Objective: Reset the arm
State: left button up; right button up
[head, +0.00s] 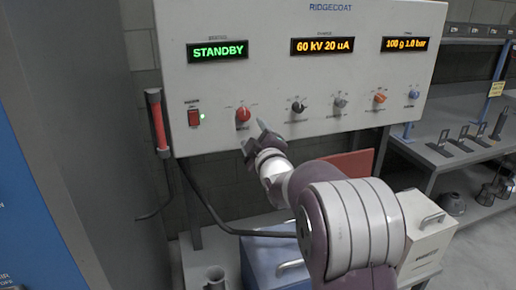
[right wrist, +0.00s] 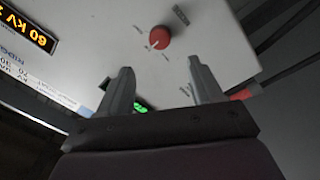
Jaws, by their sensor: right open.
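My right gripper (head: 255,137) is in front of the control panel (head: 270,75), near the red knob (head: 243,114). In the right wrist view, the gripper (right wrist: 160,85) has its two fingers apart with nothing between them. The red knob (right wrist: 159,37) shows there beyond the fingertips, apart from them. My right arm reaches up from the bottom of the head view. The left gripper is not in either view.
The panel reads STANDBY (head: 218,51) and has a red switch (head: 194,118) and several other knobs. A red handle (head: 157,122) stands at its left. A blue box (head: 275,262) lies below. Metal shelves (head: 465,150) stand at the right.

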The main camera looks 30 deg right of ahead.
jog(key=shift+v, duration=1.55)
